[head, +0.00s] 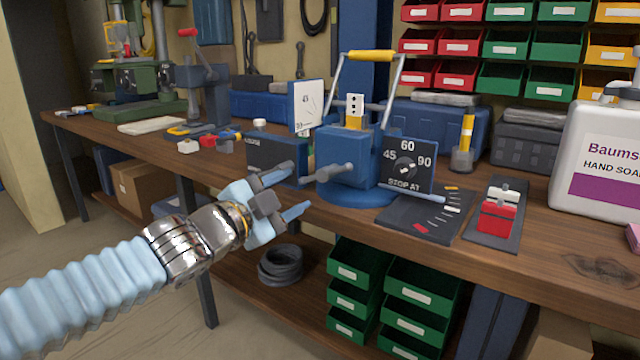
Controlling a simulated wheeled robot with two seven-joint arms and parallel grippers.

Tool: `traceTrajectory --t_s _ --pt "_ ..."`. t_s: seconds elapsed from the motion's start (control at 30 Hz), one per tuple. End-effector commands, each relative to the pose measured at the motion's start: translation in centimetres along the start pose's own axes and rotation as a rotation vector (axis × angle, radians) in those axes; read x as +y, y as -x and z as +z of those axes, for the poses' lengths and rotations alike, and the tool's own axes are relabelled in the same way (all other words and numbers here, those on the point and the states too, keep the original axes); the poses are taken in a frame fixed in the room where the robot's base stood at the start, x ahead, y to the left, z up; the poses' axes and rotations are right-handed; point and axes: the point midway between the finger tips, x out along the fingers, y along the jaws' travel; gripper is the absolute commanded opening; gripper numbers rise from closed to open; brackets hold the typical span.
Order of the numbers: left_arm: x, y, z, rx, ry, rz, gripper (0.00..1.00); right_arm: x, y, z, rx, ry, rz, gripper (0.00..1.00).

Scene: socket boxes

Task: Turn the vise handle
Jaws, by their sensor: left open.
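A blue vise (345,148) on a round blue base stands near the front edge of the wooden bench. A grey bar handle (333,173) with rounded ends sticks out of its front. A second upright frame with a yellow grip (371,56) rises above the vise. A dark dial plate (407,165) marked 45, 60, 90 and "STOP AT" is at its right. My left gripper (299,187) is open and empty, just left of the grey handle, and appears apart from it. My right gripper is not in view.
A dark block (275,158) and a white marked card (307,106) stand left of the vise. A dark mat (425,218) and a red-and-white block (497,213) lie to the right. A soap bottle (603,155) stands at the far right. Green bins (415,297) sit below.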

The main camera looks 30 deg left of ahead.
Motion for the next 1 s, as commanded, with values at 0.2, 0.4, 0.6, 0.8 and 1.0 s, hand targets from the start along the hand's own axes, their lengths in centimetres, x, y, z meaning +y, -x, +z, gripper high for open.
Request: traceTrajectory --t_s 0.2,0.4,0.6,0.8,1.0 --pt "0.5 -5.4 0.4 -0.003 0.0 0.003 0.54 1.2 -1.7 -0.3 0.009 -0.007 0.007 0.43" --pt "0.2 -8.9 0.1 0.0 0.001 0.001 0.54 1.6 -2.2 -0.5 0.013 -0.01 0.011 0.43" --pt "0.1 -10.3 0.0 0.001 0.001 0.0 0.54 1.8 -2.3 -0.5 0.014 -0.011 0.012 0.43" --pt "0.0 -10.5 0.0 0.001 0.002 0.0 0.54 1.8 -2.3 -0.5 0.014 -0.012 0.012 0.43" --pt "0.0 -10.4 0.0 0.001 0.001 0.0 0.34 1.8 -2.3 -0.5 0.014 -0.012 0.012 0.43"
